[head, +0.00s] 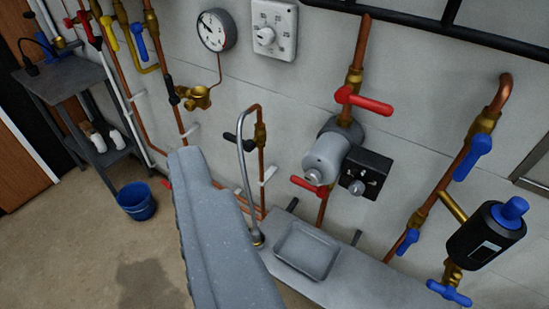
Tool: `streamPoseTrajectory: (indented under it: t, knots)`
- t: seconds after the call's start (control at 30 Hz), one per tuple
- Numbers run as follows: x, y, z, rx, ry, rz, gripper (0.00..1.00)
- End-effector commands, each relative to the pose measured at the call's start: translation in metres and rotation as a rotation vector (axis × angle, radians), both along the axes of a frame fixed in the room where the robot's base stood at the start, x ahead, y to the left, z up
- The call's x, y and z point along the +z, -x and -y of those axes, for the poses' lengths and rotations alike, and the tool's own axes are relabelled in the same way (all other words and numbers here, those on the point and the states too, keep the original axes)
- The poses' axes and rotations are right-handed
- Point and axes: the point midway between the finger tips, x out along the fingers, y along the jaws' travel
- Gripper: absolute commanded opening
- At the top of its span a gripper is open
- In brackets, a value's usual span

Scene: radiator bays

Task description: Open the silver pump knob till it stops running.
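The silver pump (327,157) is a grey cylinder on a vertical copper pipe, right of centre. A small silver knob (313,177) shows on its front face. A black box (367,172) with a small silver knob (356,187) sits against the pump's right side. Red lever handles sit above (362,101) and below (310,186) the pump. A long grey speckled shape, which looks like my gripper (190,165), rises from the bottom edge, left of the pump and apart from it in the picture. No separate fingertips can be made out.
A grey tray (307,250) rests on a ledge below the pump, beside a curved metal pipe (240,178). A black device with a blue cap (487,235) is at right. A blue bucket (136,201) and dark table (63,80) stand left. Floor is clear around the bucket.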

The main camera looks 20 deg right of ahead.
Motion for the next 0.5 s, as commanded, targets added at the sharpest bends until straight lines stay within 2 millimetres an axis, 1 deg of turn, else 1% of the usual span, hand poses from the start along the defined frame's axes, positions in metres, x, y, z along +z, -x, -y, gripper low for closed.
streamPoseTrajectory:
  t: [0.03, 0.1, 0.17, 0.2, 0.27, 0.3, 0.37, 0.4, 0.47, 0.5]
  knots:
    - [-0.002, -0.023, -0.009, 0.021, -0.028, 0.012, 0.55]
    - [-0.005, -0.054, -0.016, 0.041, -0.069, 0.049, 0.55]
    - [-0.009, -0.08, -0.019, 0.049, -0.107, 0.08, 0.55]
    - [-0.014, -0.097, -0.021, 0.049, -0.131, 0.098, 0.55]
    - [-0.021, -0.121, -0.021, 0.039, -0.166, 0.126, 0.55]
    - [-0.028, -0.137, -0.02, 0.027, -0.19, 0.143, 0.55]
    - [-0.038, -0.159, -0.017, 0.001, -0.22, 0.168, 0.55]
    - [-0.049, -0.174, -0.015, -0.019, -0.238, 0.177, 0.55]
    - [-0.064, -0.194, -0.009, -0.06, -0.262, 0.196, 0.55]
    - [-0.077, -0.208, -0.006, -0.09, -0.275, 0.204, 0.55]
